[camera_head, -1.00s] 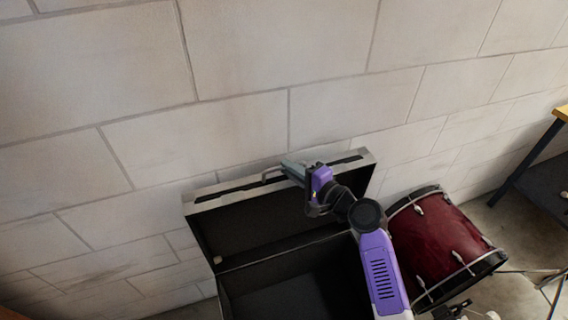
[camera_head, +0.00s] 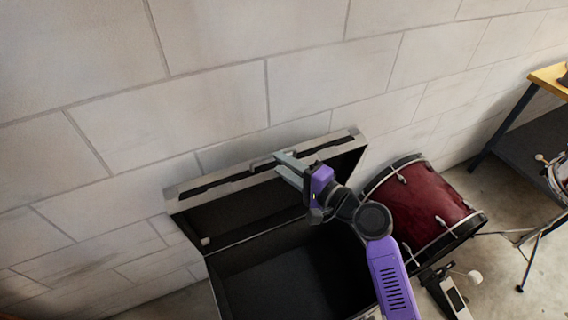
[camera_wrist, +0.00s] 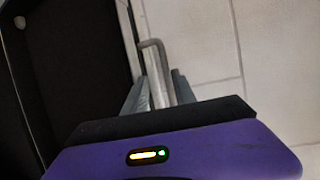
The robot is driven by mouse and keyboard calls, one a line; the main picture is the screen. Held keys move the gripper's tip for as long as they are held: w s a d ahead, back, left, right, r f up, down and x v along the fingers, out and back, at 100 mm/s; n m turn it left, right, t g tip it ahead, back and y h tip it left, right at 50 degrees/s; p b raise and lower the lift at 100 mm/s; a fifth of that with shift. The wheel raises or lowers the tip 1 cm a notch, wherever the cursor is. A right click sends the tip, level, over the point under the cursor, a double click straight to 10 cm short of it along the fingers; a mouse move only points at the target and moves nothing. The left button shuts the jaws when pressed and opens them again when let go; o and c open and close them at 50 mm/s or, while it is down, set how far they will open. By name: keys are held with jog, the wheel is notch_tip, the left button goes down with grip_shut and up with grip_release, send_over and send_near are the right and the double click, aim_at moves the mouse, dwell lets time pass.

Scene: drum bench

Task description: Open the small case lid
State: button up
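The black case has its lid (camera_head: 235,209) raised, standing up towards the wall, with the dark inside showing. The case's lower part (camera_head: 280,287) is open in front of it and looks empty. A metal handle (camera_head: 262,165) sits on the lid's pale rim. My gripper (camera_head: 279,164) is at this rim beside the handle, with its two grey fingers apart. In the wrist view, the handle (camera_wrist: 157,62) reaches down between the spread fingers of my gripper (camera_wrist: 160,90). I cannot tell whether either finger touches it.
A pale block wall (camera_head: 220,110) rises close behind the lid. A red drum (camera_head: 420,205) lies right beside the case, with a pedal (camera_head: 450,295) in front of it. A table (camera_head: 552,80) stands at the far right. Some floor is clear between drum and table.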

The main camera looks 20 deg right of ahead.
jog(key=shift+r, duration=0.1)
jog(key=b+v, duration=0.1)
jog(key=v, duration=0.6)
jog(key=shift+s, duration=0.35)
jog(key=shift+d, duration=0.15)
